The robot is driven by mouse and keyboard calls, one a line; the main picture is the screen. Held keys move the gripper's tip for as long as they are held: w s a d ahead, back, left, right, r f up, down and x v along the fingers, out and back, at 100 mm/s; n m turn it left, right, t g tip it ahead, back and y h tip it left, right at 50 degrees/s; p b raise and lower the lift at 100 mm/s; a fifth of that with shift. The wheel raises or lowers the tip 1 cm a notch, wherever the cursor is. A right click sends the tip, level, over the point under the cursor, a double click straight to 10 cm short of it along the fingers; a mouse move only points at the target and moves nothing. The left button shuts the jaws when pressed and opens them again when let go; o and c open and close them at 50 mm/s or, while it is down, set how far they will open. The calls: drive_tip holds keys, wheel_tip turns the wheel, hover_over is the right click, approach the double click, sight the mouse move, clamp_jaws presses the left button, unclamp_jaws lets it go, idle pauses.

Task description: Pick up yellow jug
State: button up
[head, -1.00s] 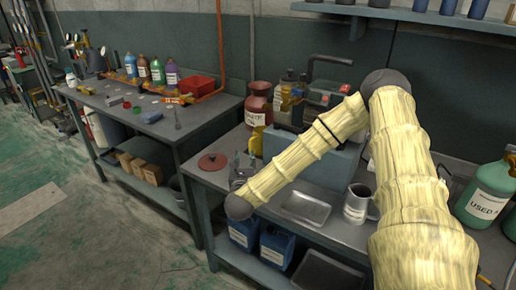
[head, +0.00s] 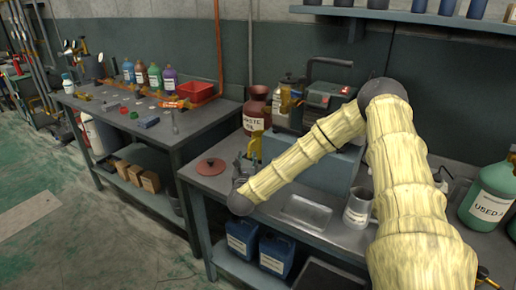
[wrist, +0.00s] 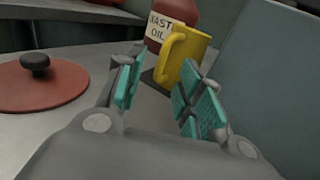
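The yellow jug (wrist: 181,50) stands upright on the workbench in the wrist view, just beyond my fingertips and a little right of centre, its handle toward the left. In the head view the yellow jug (head: 255,145) shows only in part, in front of the waste oil bottle. My gripper (wrist: 155,88) is open, with its two teal-padded fingers apart and nothing between them; the right finger overlaps the jug's lower part in the picture. In the head view my gripper (head: 243,166) is small and partly hidden behind my arm.
A red-brown bottle labelled waste oil (wrist: 171,20) stands directly behind the jug. A red round lid with a black knob (wrist: 40,84) lies at the left. A blue-grey box (head: 330,170) stands to the right. A metal tray (head: 306,212) and metal mug (head: 358,207) sit nearer.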

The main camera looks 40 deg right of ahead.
sight(249, 152)
drive_tip(key=x, duration=0.2)
drive_tip(key=p+x, duration=0.1)
drive_tip(key=x, duration=0.1)
drive_tip(key=shift+s+d+r, duration=0.15)
drive_tip(key=shift+d+r, duration=0.05)
drive_tip(key=shift+w+d+f, duration=0.1)
drive_tip(key=shift+w+d, duration=0.2)
drive_tip(key=shift+w, duration=0.1)
clamp_jaws()
